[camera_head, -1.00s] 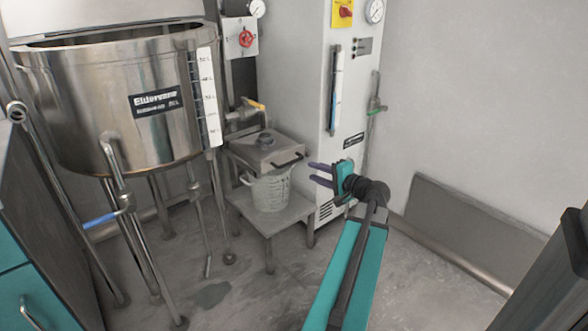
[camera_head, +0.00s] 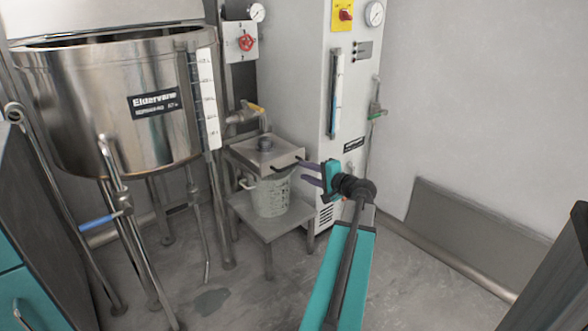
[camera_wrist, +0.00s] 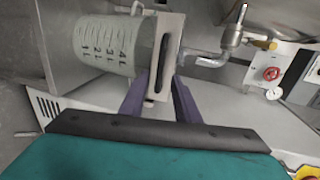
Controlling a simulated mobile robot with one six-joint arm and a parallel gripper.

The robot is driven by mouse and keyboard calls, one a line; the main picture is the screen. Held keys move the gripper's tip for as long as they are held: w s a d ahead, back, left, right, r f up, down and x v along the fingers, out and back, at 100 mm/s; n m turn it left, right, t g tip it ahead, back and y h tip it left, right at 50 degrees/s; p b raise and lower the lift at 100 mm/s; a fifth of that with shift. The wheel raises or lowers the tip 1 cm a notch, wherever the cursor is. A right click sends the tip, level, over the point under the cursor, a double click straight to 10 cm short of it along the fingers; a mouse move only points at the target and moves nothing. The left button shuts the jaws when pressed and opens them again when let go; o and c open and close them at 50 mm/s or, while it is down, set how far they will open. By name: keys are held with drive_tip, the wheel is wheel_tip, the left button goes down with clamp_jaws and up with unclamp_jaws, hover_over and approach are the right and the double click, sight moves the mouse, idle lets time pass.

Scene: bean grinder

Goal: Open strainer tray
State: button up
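The strainer tray (camera_head: 268,153) is a flat square metal tray with a dark round knob on top and a dark bar handle (camera_head: 287,163) on its right front side. It sits on top of a marked bucket (camera_head: 270,195). My gripper (camera_head: 308,174) is at the right of the handle with its purple fingers apart, pointing at the tray. In the wrist view the tray (camera_wrist: 176,30) appears turned on its side, and its dark handle (camera_wrist: 160,62) lies ahead between the two fingers (camera_wrist: 160,92). The fingers are not closed on it.
The bucket stands on a low metal stand (camera_head: 245,212). A large steel kettle (camera_head: 115,105) on legs stands at left. A pipe with a yellow-handled valve (camera_head: 245,115) is above the tray. A tall white cabinet (camera_head: 310,60) stands close behind.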

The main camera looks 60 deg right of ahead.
sight(293, 166)
drive_tip(key=b+x, duration=0.2)
drive_tip(key=x, duration=0.6)
drive_tip(key=shift+w+d+b, duration=0.15)
drive_tip(key=shift+w+b, duration=0.05)
drive_tip(key=shift+b, duration=0.2)
